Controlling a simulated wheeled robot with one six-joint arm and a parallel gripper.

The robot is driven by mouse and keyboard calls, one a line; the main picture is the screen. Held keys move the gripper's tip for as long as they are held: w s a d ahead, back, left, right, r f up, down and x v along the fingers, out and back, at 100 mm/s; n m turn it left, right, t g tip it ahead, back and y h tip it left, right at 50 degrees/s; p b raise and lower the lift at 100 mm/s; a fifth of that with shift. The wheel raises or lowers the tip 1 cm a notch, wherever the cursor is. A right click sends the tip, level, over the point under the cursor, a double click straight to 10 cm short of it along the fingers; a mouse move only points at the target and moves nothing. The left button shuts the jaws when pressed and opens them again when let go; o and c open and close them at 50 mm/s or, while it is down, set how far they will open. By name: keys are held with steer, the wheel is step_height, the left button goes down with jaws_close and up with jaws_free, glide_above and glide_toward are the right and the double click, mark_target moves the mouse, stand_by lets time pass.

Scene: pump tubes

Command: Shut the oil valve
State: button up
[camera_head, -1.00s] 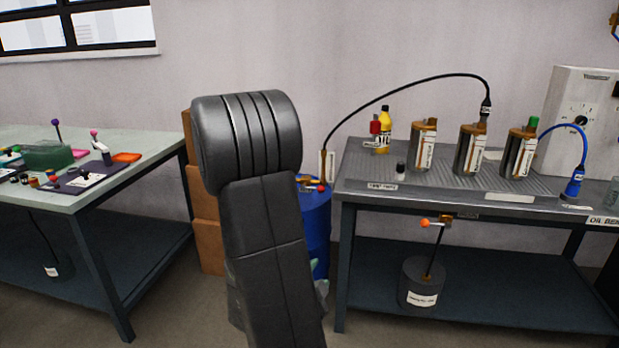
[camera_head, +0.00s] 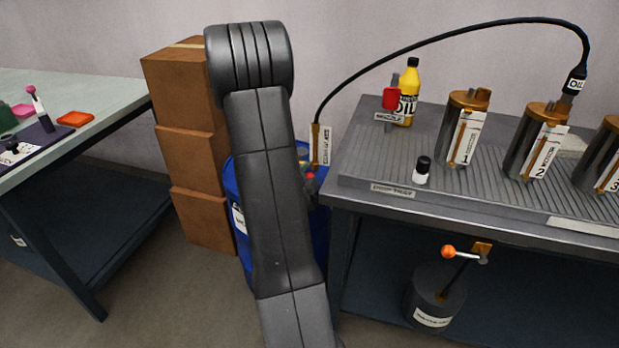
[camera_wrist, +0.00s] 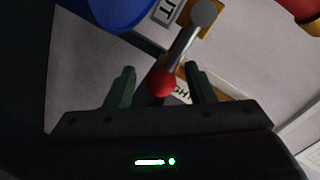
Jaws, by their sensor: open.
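The valve lever (camera_wrist: 184,45) is a grey rod in the wrist view, running from a grey pivot on a brass-coloured plate to a red ball (camera_wrist: 162,83). The ball lies between the two green fingers of my gripper (camera_wrist: 161,80), which are open and apart on either side. I cannot tell whether a finger touches it. Labels (camera_wrist: 168,10) sit near the lever, partly covered. In the head view, the red ball (camera_head: 311,179) shows beside the blue drum (camera_head: 232,205), just right of my arm.
A black hose (camera_head: 430,45) arches from the drum to canister 2 (camera_head: 525,150) on the metal bench (camera_head: 400,205). An orange-knobbed lever (camera_head: 449,251) stands over a dark can (camera_head: 430,300) below. Stacked cardboard boxes (camera_head: 190,160) stand left of my arm.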

steer(key=shift+w+d, duration=0.1)
steer(key=shift+w, duration=0.25)
steer(key=shift+c, duration=0.2)
jaws_close()
